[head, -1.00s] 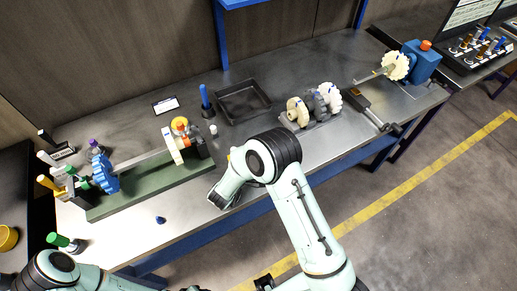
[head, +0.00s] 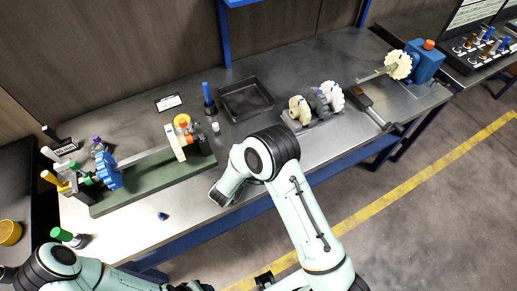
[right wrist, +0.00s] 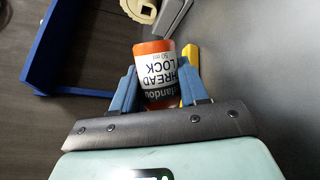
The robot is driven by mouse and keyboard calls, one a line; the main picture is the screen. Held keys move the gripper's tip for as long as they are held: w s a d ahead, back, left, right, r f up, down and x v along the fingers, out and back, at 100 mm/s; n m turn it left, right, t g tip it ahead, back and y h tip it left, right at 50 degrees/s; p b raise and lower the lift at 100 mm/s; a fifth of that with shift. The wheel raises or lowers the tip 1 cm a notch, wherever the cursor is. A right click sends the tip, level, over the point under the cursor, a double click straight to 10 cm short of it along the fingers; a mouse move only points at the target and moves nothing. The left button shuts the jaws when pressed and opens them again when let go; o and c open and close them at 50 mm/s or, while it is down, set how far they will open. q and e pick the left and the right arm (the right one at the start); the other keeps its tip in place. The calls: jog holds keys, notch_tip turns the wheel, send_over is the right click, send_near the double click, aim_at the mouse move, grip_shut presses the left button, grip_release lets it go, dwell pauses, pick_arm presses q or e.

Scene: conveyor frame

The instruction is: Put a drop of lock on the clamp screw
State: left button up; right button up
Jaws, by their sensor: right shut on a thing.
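In the right wrist view, the two blue fingers of my right gripper (right wrist: 160,92) are shut on an orange and white bottle (right wrist: 158,72) labelled "THREAD LOCK". In the head view, my right arm hides the fingers and the bottle; its wrist is above the bench's front edge. I cannot make out the clamp screw.
Several gears (head: 318,101) sit right of the tray. A small blue part (head: 162,216) lies before the frame. A green-topped item (head: 62,234) stands near my left arm.

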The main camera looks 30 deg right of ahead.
dwell(0.3)
jog(key=shift+s+d+r+m, duration=0.15)
jog(key=shift+d+m, duration=0.15)
jog(key=d+m+y, duration=0.1)
jog(key=s+d+m+y, duration=0.1)
jog(key=m, duration=0.1)
jog(key=shift+s+d+y, duration=0.1)
jog(key=shift+y, duration=0.2)
jog(key=shift+s+d+m+y, duration=0.2)
jog(key=shift+d+m+y, duration=0.05)
jog(key=shift+m+y, duration=0.15)
jog(key=shift+s+d, duration=0.15)
jog(key=shift+m+y, duration=0.3)
